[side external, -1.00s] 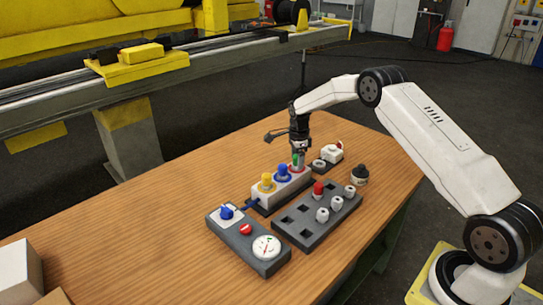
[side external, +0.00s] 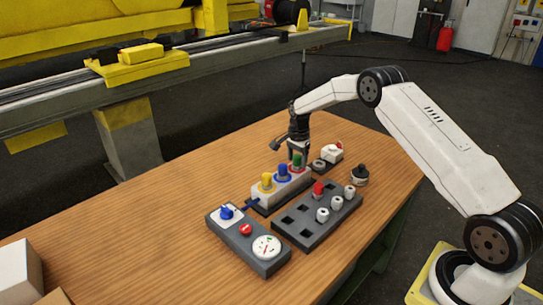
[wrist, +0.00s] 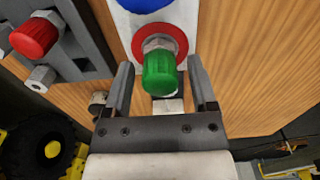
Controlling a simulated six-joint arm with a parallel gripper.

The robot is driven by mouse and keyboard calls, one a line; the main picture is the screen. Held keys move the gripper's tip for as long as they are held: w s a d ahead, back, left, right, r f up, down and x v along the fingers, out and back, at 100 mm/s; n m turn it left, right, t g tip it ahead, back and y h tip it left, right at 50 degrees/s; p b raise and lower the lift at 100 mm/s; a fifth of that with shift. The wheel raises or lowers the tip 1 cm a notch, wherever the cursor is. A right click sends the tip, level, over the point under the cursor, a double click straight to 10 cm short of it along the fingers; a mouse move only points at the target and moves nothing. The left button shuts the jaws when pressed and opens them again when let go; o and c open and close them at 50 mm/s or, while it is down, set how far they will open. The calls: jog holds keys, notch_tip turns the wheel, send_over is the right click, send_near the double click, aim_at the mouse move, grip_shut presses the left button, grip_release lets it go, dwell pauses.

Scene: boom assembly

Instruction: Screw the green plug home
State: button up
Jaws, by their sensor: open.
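The green plug (wrist: 160,72) stands on a metal nut in a red ring at the end of the white block; whether it is fully seated I cannot tell. It also shows in the side external view (side external: 297,160), at the block's right end. The white block (side external: 268,199) also carries a yellow plug (side external: 266,179) and a blue plug (side external: 283,171). My gripper (wrist: 160,80) is open, with one finger on each side of the green plug and a gap visible on both sides. In the side external view my gripper (side external: 299,152) is right at the green plug.
A dark rack (side external: 300,236) with a red plug (side external: 318,189) and several white-capped pieces stands beside the block. A grey box with a gauge (side external: 266,246) sits in front. A white part with a red piece (side external: 333,151) is behind.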

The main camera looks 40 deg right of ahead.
jog(key=n, duration=1.2)
dwell(0.5)
grip_shut()
dwell(0.3)
